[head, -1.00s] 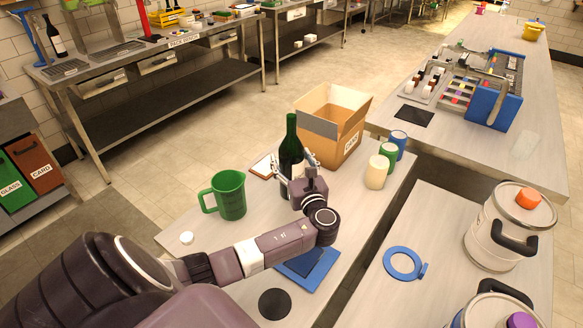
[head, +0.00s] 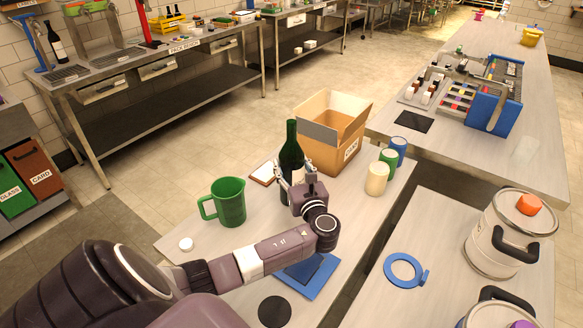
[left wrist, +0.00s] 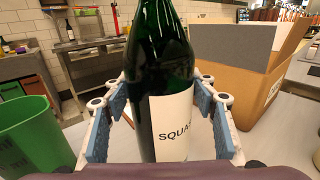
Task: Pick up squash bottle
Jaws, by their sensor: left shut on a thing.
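The squash bottle (head: 291,150) is dark green glass with a white label and stands upright on the near table. In the left wrist view the bottle (left wrist: 158,55) fills the middle, its label reading "SQUA" with the rest cut off. My left gripper (head: 291,178) comes in from the near side and is shut on the bottle. Its blue finger pads (left wrist: 165,105) lie on either side of the bottle around the label. My right gripper is not in view.
A green jug (head: 229,202) stands left of the bottle. An open cardboard box (head: 325,150) is close behind it to the right. White, green and blue cups (head: 377,179) stand right of the box. A blue mat (head: 318,284) lies in front.

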